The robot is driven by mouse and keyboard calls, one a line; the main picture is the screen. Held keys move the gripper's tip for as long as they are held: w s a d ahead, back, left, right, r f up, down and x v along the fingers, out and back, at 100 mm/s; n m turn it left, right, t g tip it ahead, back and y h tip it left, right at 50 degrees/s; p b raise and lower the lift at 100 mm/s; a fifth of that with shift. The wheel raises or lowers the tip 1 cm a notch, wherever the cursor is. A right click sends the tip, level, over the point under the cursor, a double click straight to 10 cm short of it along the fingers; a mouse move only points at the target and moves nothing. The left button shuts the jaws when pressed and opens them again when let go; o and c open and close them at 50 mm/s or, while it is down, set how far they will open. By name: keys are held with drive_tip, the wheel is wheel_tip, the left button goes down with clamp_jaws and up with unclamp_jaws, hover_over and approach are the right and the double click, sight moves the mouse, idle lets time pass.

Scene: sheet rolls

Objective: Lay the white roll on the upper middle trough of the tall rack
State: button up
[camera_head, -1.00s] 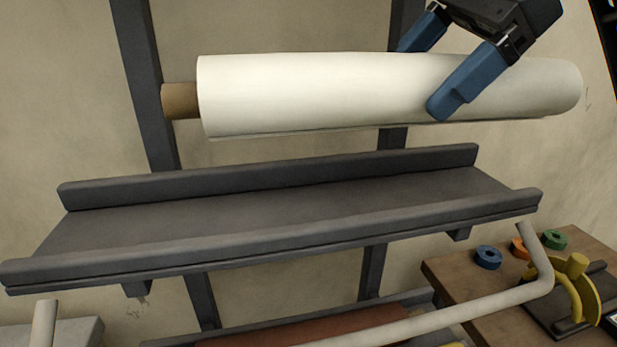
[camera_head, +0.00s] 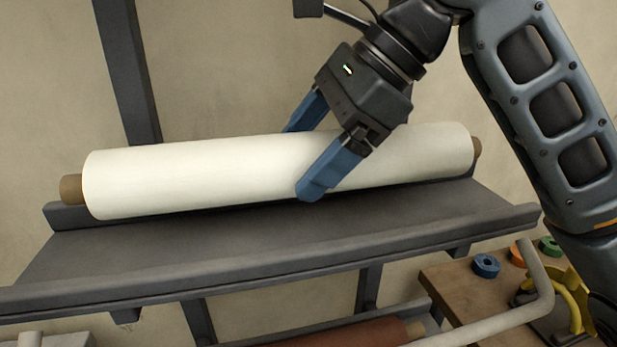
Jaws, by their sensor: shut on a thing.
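The white roll (camera_head: 200,172) has a brown core showing at both ends and lies nearly level across the picture. My gripper (camera_head: 312,150) is shut on it near its middle, with one blue finger on the near side and one behind. The roll is over the back part of the dark grey upper trough (camera_head: 300,245) of the tall rack (camera_head: 128,70), hiding most of the trough's back lip. I cannot tell whether the roll touches the trough.
A lower trough holds a reddish-brown roll (camera_head: 350,333). A pale bent rail (camera_head: 500,312) runs at the lower right. A wooden table (camera_head: 450,285) there carries blue (camera_head: 486,265), orange and green rings and a yellow tool. The upper trough's front part is clear.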

sight(378, 155)
drive_tip(key=shift+f, duration=1.95)
drive_tip(key=shift+f+p, duration=0.2)
drive_tip(key=shift+p, duration=0.1)
drive_tip(key=o, duration=1.7)
drive_tip(key=shift+f, duration=0.15)
drive_tip(key=shift+r, duration=0.25)
drive_tip(key=v, duration=1)
drive_tip(key=shift+d+r+b, duration=0.15)
drive_tip(key=shift+r+b, duration=0.15)
drive_tip(key=shift+b, duration=0.1)
drive_tip(key=shift+s+d+r, duration=0.1)
drive_tip(key=shift+d+r, duration=0.35)
drive_tip(key=shift+r, duration=0.1)
